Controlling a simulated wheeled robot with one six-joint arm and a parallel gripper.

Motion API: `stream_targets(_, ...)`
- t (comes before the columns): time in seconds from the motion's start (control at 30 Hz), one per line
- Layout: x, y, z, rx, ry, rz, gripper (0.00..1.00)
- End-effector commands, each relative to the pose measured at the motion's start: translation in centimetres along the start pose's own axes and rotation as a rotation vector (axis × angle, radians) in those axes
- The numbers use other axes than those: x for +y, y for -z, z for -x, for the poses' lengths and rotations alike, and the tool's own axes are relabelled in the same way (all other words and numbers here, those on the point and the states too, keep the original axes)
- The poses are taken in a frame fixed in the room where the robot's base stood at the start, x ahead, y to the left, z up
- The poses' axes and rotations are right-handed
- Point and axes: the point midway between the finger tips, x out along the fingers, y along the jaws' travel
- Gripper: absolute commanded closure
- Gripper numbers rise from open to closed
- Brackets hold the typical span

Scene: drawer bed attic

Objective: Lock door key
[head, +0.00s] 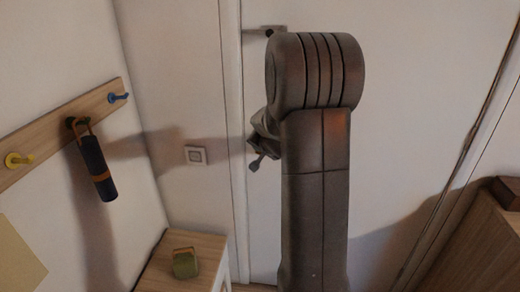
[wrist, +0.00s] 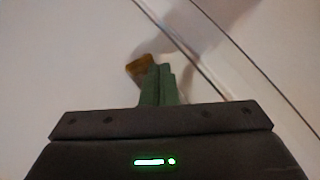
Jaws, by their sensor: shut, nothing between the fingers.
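The white door (head: 400,150) fills the middle and right of the head view, upright and apparently closed. Its metal handle (head: 265,31) shows at the top, partly behind my arm. In the wrist view my gripper (wrist: 158,72) has its green fingers together, with nothing held. A small brownish-yellow piece (wrist: 138,65) lies just beyond and left of the fingertips; I cannot tell whether it is the key or whether the fingers touch it. In the head view a small dark part (head: 257,160) sticks out left of my arm; my arm hides most of the gripper and the door surface there.
A wooden rail (head: 45,133) with coloured hooks and a hanging dark cylinder (head: 94,168) is on the left wall. A white switch (head: 196,155) is beside the door frame. A cabinet (head: 180,258) with a green object stands lower left; wooden furniture (head: 480,240) stands right.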

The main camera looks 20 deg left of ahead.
Motion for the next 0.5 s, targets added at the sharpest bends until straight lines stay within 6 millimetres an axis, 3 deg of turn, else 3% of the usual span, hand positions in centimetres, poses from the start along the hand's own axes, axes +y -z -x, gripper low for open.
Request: stream_targets(0.5,-0.86,0.89,0.88,0.0,0.0,0.001,1.0)
